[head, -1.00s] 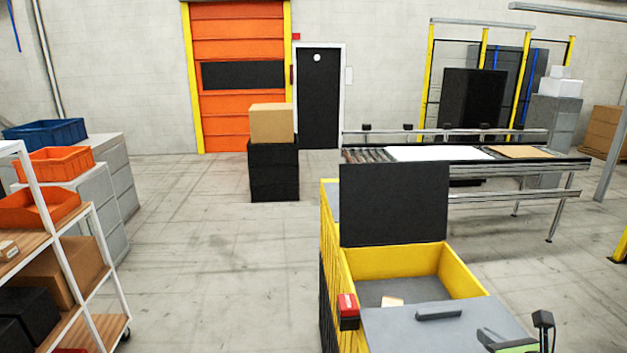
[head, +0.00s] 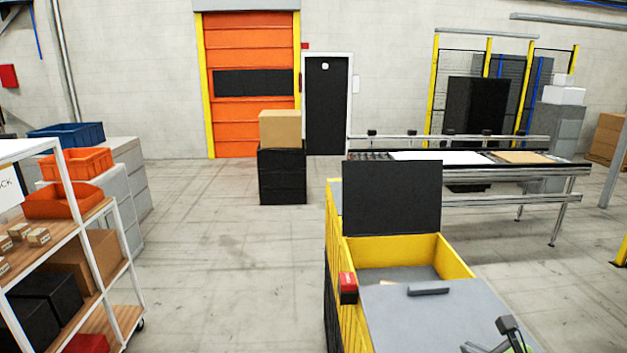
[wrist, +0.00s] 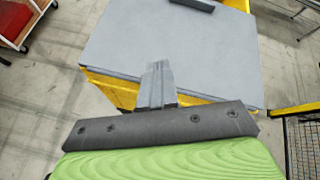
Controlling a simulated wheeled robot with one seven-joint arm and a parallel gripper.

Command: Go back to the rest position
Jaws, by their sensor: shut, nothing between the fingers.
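My gripper (wrist: 157,84) shows in the wrist view with its fingers together and nothing between them. It is over the near edge of a grey lid (wrist: 165,45) on a yellow container. In the head view, part of my gripper (head: 510,335) shows at the bottom right, above the grey lid (head: 420,315). The yellow container (head: 455,262) has an open compartment behind the lid, with an upright black panel (head: 392,198) at its back. The inside of the compartment is only partly visible.
A white-framed shelf (head: 70,165) with orange bins and small boxes stands at the left. A black stand with a cardboard box (head: 280,128) is by the orange door (head: 250,120). A conveyor (head: 470,172) runs behind the container. Open floor (head: 215,270) lies between shelf and container.

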